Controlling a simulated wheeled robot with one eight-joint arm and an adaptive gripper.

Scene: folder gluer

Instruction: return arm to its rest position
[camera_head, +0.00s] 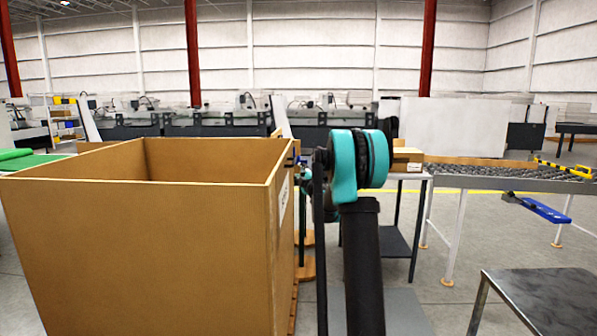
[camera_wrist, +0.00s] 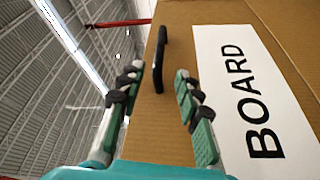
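My arm (camera_head: 362,235) rises in the middle of the head view, with a teal joint (camera_head: 345,165) at its top. It stands just right of a big open-topped cardboard box (camera_head: 140,250). My gripper (camera_wrist: 157,75) shows in the wrist view with its two green-padded fingers apart and nothing between them. It faces the box's side wall (camera_wrist: 190,20), which bears a white label (camera_wrist: 235,90) reading "BOARD". A black handle-like piece (camera_wrist: 159,62) on that wall appears just beyond the fingertips; I cannot tell whether they touch. In the head view the gripper is mostly hidden.
A roller conveyor (camera_head: 490,172) stands at the right, with a small carton (camera_head: 407,158) near its left end. A metal table (camera_head: 545,300) is at the lower right. Long machines (camera_head: 220,122) line the back.

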